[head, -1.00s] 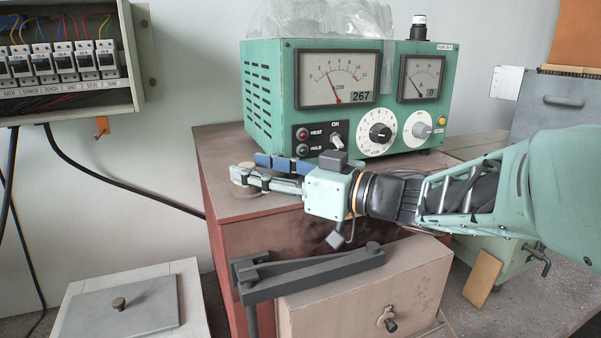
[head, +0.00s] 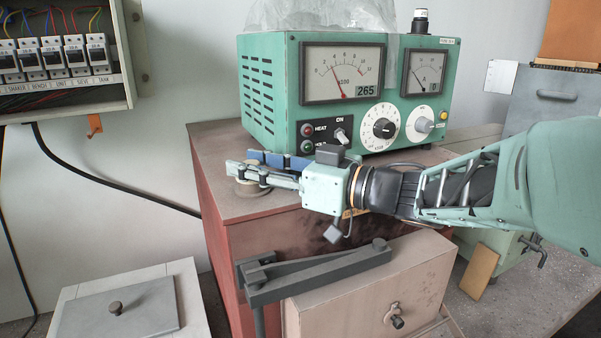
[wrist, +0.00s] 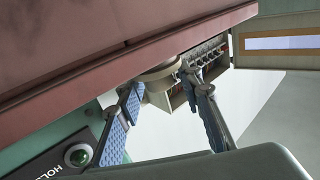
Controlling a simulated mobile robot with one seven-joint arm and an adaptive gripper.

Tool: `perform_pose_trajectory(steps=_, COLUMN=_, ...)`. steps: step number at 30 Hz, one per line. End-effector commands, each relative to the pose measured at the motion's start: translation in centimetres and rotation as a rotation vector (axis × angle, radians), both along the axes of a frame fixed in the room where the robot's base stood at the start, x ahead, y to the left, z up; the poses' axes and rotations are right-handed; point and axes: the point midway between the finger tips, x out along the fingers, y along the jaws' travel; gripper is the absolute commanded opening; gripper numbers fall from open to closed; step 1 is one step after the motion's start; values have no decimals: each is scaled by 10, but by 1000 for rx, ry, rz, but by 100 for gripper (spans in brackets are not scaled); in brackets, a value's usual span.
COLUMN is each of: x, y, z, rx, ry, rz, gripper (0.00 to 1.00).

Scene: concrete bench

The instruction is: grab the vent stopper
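A round, beige-grey stopper-like piece (head: 248,189) sits on the red-brown cabinet top, near its left front edge. I take it to be the vent stopper. My gripper (head: 243,170) reaches in from the right, low over the top, with its fingertips at this piece. In the wrist view my gripper (wrist: 162,82) has its two blue-padded fingers apart, with the round piece (wrist: 158,73) between and just beyond the tips. The fingers partly hide it in the head view. I cannot tell whether either finger touches it.
The green meter unit (head: 345,95) stands close behind my gripper. A grey hinged bracket (head: 315,272) and a beige box (head: 370,290) lie in front, lower down. A breaker box (head: 62,55) hangs at the left. The cabinet top (head: 212,145) is clear at its back left.

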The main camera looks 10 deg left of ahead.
Motion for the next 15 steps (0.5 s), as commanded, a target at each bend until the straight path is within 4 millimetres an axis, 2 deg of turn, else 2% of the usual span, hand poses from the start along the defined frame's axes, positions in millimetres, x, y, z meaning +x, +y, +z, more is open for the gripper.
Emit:
perform_pose_trajectory(steps=1, x=0, y=0, z=0, rx=0, ry=0, rz=0, gripper=26)
perform_pose_trajectory(steps=8, x=0, y=0, z=0, rx=0, ry=0, rz=0, gripper=0)
perform_pose_trajectory(steps=15, x=0, y=0, z=0, rx=1, ry=0, rz=0, gripper=0)
